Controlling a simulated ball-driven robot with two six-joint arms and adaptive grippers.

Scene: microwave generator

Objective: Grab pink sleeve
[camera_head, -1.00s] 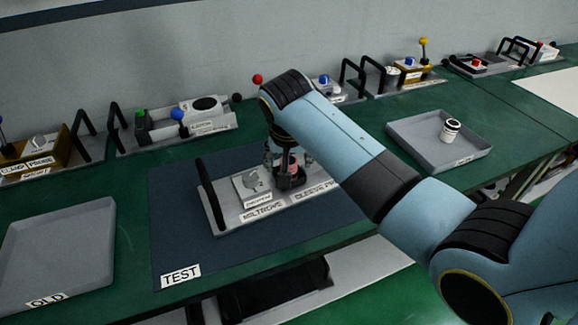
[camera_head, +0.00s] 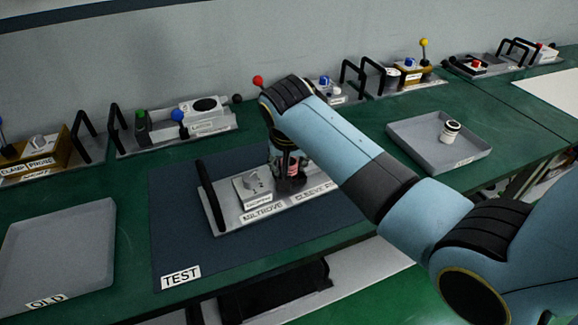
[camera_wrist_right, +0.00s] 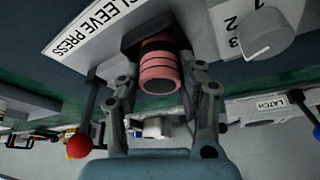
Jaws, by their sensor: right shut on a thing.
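The pink sleeve (camera_wrist_right: 158,70) is a ribbed pink ring piece standing in a dark holder on the sleeve press plate (camera_wrist_right: 115,30). In the head view a little of the sleeve (camera_head: 293,169) shows below my right wrist. My right gripper (camera_wrist_right: 160,84) has its two fingers on either side of the sleeve, shut on it. In the head view the right gripper (camera_head: 289,165) points down over the right part of the plate, partly hidden by its own arm. My left gripper is not in view.
The plate, with a black handle (camera_head: 210,195) and a grey dial (camera_head: 252,184), lies on the dark blue TEST mat (camera_head: 195,240). A grey OLD tray (camera_head: 60,250) is at left. Another tray (camera_head: 420,150) at right holds a white-and-black piece (camera_head: 450,130). Several fixtures line the wall.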

